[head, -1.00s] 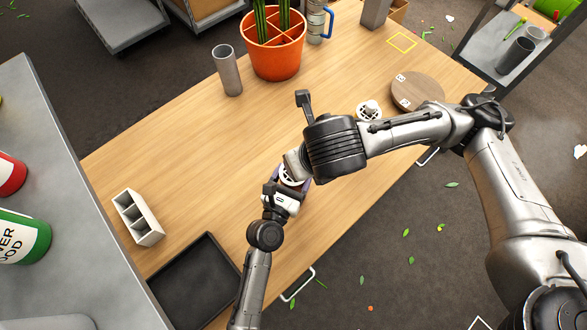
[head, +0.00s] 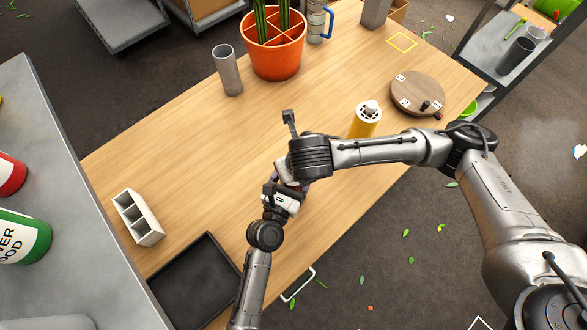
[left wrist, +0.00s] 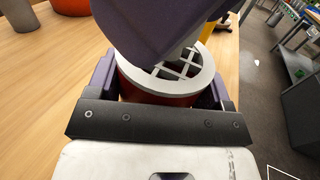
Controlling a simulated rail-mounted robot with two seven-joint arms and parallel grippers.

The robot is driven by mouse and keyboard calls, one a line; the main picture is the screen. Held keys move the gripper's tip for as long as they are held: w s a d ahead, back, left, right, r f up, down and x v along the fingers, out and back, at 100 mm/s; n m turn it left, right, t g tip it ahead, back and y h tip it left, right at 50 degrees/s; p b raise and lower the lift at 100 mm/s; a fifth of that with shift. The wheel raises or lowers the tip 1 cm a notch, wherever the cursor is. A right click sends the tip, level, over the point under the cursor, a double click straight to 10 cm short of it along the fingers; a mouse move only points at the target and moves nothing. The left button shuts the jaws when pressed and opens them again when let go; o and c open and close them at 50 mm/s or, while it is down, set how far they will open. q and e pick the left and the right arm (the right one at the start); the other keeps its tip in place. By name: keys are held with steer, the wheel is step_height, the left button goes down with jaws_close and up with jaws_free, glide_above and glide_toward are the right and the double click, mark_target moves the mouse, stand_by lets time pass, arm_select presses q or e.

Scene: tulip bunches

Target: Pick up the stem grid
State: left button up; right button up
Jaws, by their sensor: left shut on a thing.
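The stem grid (left wrist: 193,72) is a white round lattice ring on top of a red cylindrical container (left wrist: 150,92) in the left wrist view. My left gripper (left wrist: 160,86) is shut on this container, its purple fingers on both sides. The dark purple fingers of my right gripper (left wrist: 172,22) are right above the grid and cover part of it. Whether they are open or shut is unclear. In the head view my right wrist hides the grid and most of the container, and my left gripper (head: 288,190) shows only partly.
A yellow container (head: 362,124) with a white lattice top stands to the right. A round wooden board (head: 417,88), a grey cylinder (head: 228,72) and an orange pot (head: 273,55) are farther back. A white divided holder (head: 138,217) and black tray (head: 196,282) are at left.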

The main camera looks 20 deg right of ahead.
steer(key=shift+w+f, duration=0.1)
steer(key=shift+f, duration=0.25)
steer(key=c, duration=1.1)
step_height(320, 180, up, 10)
steer(key=shift+r, duration=0.1)
arm_select(q)
steer(key=o, duration=1.1)
